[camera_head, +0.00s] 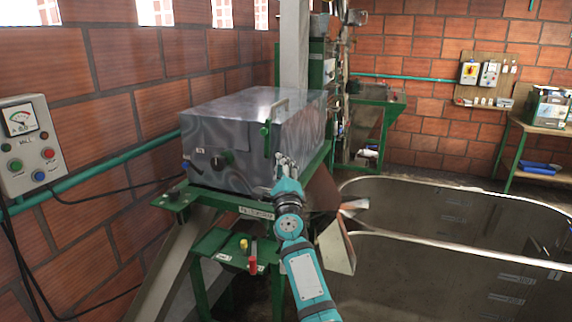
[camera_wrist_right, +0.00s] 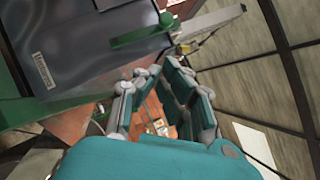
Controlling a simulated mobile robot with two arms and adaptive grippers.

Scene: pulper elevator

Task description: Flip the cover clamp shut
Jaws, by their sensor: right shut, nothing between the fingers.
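The grey metal cover (camera_head: 225,125) sits on a green stand. A green clamp part (camera_head: 266,140) stands upright on the cover's side face, near its right end. In the right wrist view, a green clamp piece (camera_wrist_right: 142,36) runs along the dark cover (camera_wrist_right: 95,60), with a pale grey bar (camera_wrist_right: 212,24) beyond it. I cannot tell whether the clamp is latched. My right gripper (camera_head: 286,163) is shut and empty, just right of and below the clamp. Its fingers (camera_wrist_right: 162,72) point toward the clamp area in the wrist view, apart from the green piece. My left gripper is out of view.
A green stand (camera_head: 225,203) carries the cover, with a small shelf of red and yellow knobs (camera_head: 248,255) below. A control box (camera_head: 28,148) hangs on the left wall. Large rimmed tanks (camera_head: 440,240) fill the right. Other green machinery (camera_head: 375,100) stands behind.

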